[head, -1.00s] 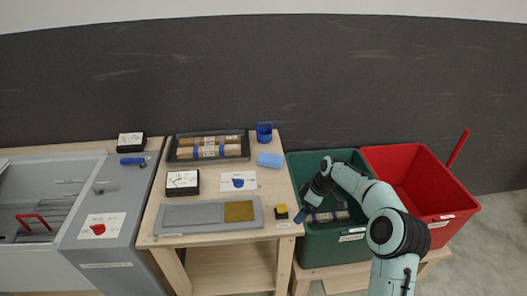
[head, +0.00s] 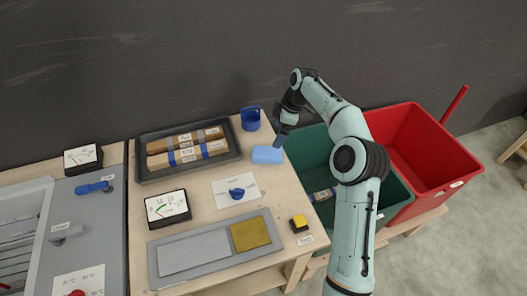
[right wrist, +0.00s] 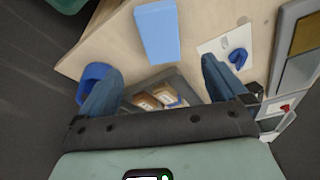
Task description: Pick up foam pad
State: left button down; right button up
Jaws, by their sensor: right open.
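The foam pad, seen as a light blue block (head: 267,155), lies flat on the wooden table (head: 203,194) near its right edge. It also shows in the right wrist view (right wrist: 157,30), ahead of and between my spread fingers. My right gripper (head: 279,139) is just beyond and right of the pad in the head view, above the table's edge. In the right wrist view my right gripper (right wrist: 160,66) is open with nothing between its fingers. My left gripper is not in view.
A blue cup (head: 250,120) stands close behind the pad. A dark tray (head: 146,172) with labelled brown bundles lies to the left. A card with a blue knob (head: 237,193) is in front. Green (head: 310,146) and red (head: 432,160) bins stand at right.

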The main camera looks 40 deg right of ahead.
aim_at(267, 152)
jog(key=x, duration=0.5)
jog(key=shift+s, duration=0.2)
jog(key=shift+w+a+f, duration=0.15)
jog(key=shift+w+f, duration=0.1)
jog(key=shift+f, duration=0.2)
jog(key=x, duration=0.5)
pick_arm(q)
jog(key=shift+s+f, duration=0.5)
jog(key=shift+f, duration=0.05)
pick_arm(e)
jog(key=c, duration=1.2)
